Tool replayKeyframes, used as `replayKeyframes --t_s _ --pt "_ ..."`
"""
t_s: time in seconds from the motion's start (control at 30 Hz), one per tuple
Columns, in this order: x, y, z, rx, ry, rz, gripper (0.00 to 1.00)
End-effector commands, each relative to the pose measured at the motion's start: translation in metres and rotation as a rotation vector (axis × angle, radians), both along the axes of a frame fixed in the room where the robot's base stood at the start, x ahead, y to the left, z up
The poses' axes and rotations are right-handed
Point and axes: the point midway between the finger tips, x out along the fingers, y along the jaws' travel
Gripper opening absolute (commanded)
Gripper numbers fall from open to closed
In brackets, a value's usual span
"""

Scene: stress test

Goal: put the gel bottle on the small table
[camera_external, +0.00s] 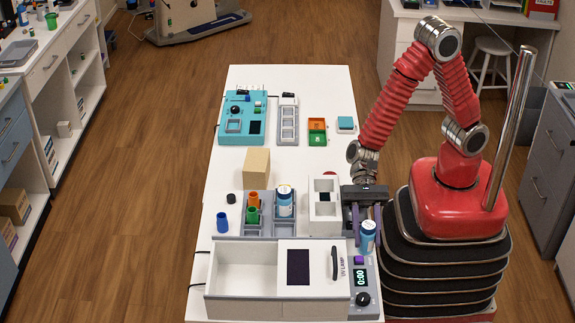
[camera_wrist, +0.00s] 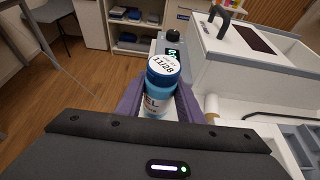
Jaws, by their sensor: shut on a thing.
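The gel bottle (camera_external: 367,238) is a light-blue bottle with a white label and a blue cap. In the wrist view the gel bottle (camera_wrist: 157,103) stands between the purple fingers, with "11/28" on its white cap top and "EL" on its side. My gripper (camera_external: 366,221) is shut on it, at the right edge of the long white table (camera_external: 265,85), beside the UV lamp box. Whether the bottle's base touches anything is hidden. I cannot tell for sure which surface is the small table; a white stool (camera_external: 493,46) stands at the back right.
The UV lamp box (camera_external: 233,267) and a timer unit (camera_external: 362,287) stand close to the bottle. A similar bottle (camera_external: 285,203) sits in a grey rack, with a white block (camera_external: 325,212) to its right. Wooden floor (camera_external: 140,170) is open at the left.

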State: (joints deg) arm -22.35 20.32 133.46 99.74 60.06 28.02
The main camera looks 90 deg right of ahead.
Motion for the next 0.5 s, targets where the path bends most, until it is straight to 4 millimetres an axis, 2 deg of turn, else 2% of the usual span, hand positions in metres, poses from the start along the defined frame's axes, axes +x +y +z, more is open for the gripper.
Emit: replayKeyframes --t_s 0.33,0.37,0.5 --pt "0.0 0.0001 -0.0022 0.0 0.001 0.0 0.09" --pt "0.0 0.0 -0.0019 0.0 0.0 0.0 0.36" --pt "-0.0001 0.0 -0.0018 0.0 0.0 0.0 0.45"
